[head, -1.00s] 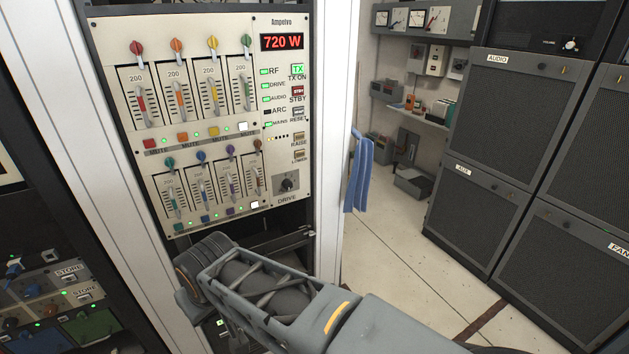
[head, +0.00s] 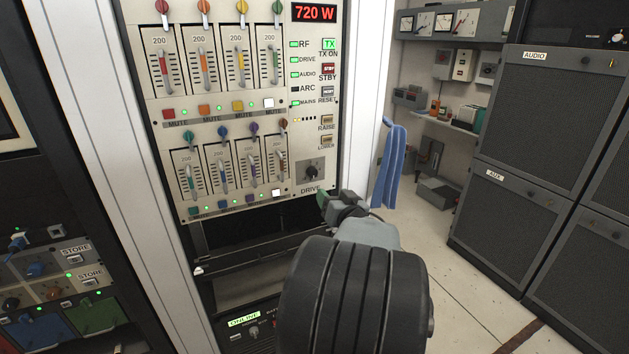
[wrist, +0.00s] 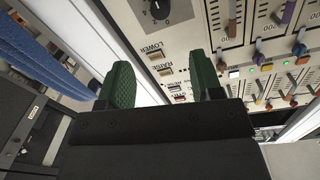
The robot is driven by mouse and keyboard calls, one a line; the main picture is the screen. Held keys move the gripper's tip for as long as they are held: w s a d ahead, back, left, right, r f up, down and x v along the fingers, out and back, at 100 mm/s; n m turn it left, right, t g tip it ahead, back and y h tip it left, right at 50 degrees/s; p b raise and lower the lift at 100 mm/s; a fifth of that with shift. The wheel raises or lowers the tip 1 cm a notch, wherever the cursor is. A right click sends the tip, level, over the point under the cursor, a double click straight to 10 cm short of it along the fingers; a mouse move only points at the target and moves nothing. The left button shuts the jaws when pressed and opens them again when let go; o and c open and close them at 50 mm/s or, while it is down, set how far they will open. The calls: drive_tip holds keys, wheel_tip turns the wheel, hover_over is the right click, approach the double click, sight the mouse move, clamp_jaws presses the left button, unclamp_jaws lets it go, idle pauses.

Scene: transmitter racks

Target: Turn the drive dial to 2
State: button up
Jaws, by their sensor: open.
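The drive dial (head: 311,172) is a black round knob on a dark square plate at the lower right of the cream Ampelvo panel, with "DRIVE" printed below it. It also shows in the wrist view (wrist: 159,9), at the top edge and partly cut off; its setting is too small to read surely. My gripper (head: 325,203) is just below and right of the dial in the head view, apart from it. In the wrist view my gripper (wrist: 165,85) shows two green fingers spread apart with nothing between them.
RAISE (head: 327,121) and LOWER (head: 327,142) buttons sit above the dial. Several slider faders fill the panel to its left. A red display (head: 314,12) reads 720 W. Blue cloth (head: 390,165) hangs to the right of the rack. Open floor lies beyond it.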

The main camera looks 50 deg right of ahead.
sight(313, 173)
drive_tip(key=x, duration=1.3)
drive_tip(key=shift+w+p, duration=0.15)
drive_tip(key=shift+p, duration=0.15)
drive_tip(key=c, duration=0.9)
drive_tip(key=shift+c, duration=0.2)
